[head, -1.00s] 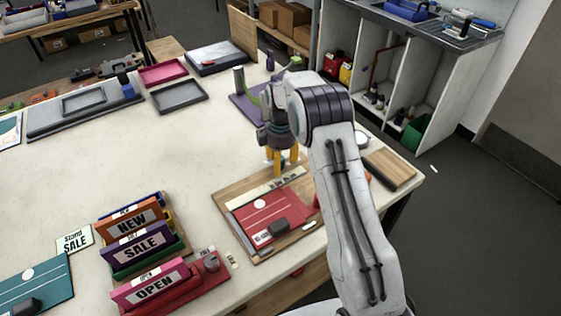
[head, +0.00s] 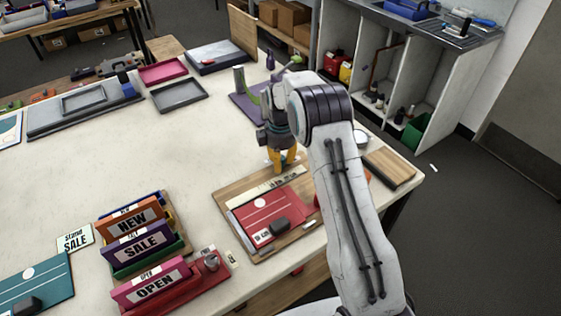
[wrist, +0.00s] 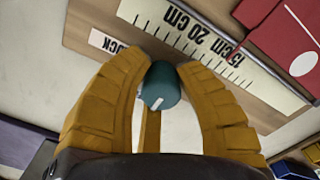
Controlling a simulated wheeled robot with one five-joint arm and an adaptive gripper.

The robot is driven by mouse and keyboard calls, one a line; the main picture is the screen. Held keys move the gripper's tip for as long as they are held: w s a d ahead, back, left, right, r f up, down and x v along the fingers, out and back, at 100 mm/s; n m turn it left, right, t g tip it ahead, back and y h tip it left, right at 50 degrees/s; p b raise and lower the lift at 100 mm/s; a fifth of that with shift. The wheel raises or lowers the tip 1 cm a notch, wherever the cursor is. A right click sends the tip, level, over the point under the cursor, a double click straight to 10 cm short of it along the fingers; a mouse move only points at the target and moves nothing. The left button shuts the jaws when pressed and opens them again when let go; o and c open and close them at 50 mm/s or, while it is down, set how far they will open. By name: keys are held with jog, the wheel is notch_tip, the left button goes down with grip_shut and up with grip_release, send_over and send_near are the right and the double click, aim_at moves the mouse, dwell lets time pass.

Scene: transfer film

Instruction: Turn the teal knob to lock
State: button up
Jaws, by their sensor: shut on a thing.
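The teal knob (wrist: 162,84) shows in the wrist view between the yellow fingers of my gripper (wrist: 160,72), which are shut on its sides. A pale line marks the knob's face. In the head view my gripper (head: 284,163) points down at the back edge of the wooden board (head: 228,198), and the fingers mostly hide the knob.
A ruler strip (wrist: 190,30) and a red panel (head: 268,212) lie on the board. Sign holders (head: 140,240) stand to the left. A purple stand (head: 245,105) is behind my gripper. The table's middle left is clear.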

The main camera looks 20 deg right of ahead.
jog(key=shift+s+f, duration=0.1)
jog(key=shift+s, duration=0.05)
grip_shut()
jog(key=shift+s+f+m, duration=0.1)
jog(key=shift+f+m, duration=0.05)
jog(key=shift+m, duration=0.45)
jog(key=shift+m+b, duration=0.45)
jog(key=shift+m, duration=0.05)
jog(key=m+b, duration=0.1)
jog(key=m, duration=0.5)
jog(key=shift+s+f+b, duration=0.1)
jog(key=shift+b, duration=0.2)
jog(key=m, duration=0.4)
jog(key=shift+m+b, duration=0.3)
jog(key=m, duration=0.5)
jog(key=shift+a, duration=0.15)
